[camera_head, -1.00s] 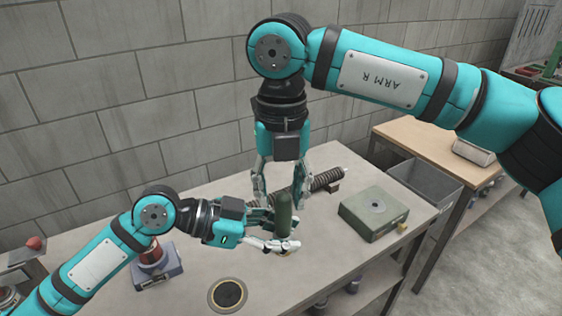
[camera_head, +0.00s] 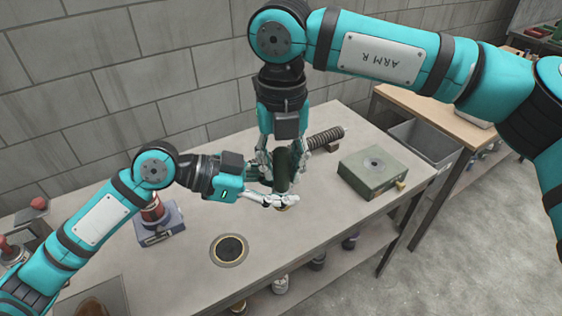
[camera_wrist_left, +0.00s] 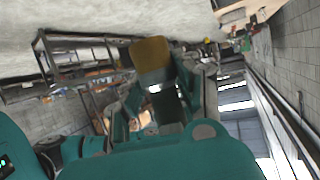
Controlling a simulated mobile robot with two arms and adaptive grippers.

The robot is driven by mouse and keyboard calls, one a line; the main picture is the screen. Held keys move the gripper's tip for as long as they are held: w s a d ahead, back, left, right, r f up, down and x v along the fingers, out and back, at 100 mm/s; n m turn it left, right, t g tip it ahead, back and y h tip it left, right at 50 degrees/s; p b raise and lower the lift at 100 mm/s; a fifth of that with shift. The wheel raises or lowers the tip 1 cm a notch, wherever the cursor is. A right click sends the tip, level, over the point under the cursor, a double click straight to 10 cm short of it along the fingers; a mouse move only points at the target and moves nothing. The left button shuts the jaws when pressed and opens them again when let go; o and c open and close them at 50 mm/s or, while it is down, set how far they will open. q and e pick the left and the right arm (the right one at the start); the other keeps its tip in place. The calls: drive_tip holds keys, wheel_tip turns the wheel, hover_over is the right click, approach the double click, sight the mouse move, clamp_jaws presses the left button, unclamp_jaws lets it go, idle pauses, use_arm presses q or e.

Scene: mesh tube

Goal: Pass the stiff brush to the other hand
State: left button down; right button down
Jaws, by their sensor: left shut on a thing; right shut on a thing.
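The stiff brush (camera_head: 282,172) is a dark green upright cylinder over the bench, partly covered by fingers in the head view. In the left wrist view its tan end (camera_wrist_left: 152,58) shows beyond the green body. My left gripper (camera_head: 280,196) is shut on its lower part from the left. My right gripper (camera_head: 282,158) reaches down from above and is shut on its upper part. Both grippers hold it at once, close together; the exact finger contacts are hidden.
A black ribbed rod (camera_head: 326,139) lies behind the grippers. A green box (camera_head: 371,175) stands to the right on the bench (camera_head: 330,215). A dark round disc (camera_head: 229,249) lies in front, and a blue-grey block with a red part (camera_head: 160,225) stands left.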

use_arm(q)
drive_tip(key=c, duration=0.9)
unclamp_jaws()
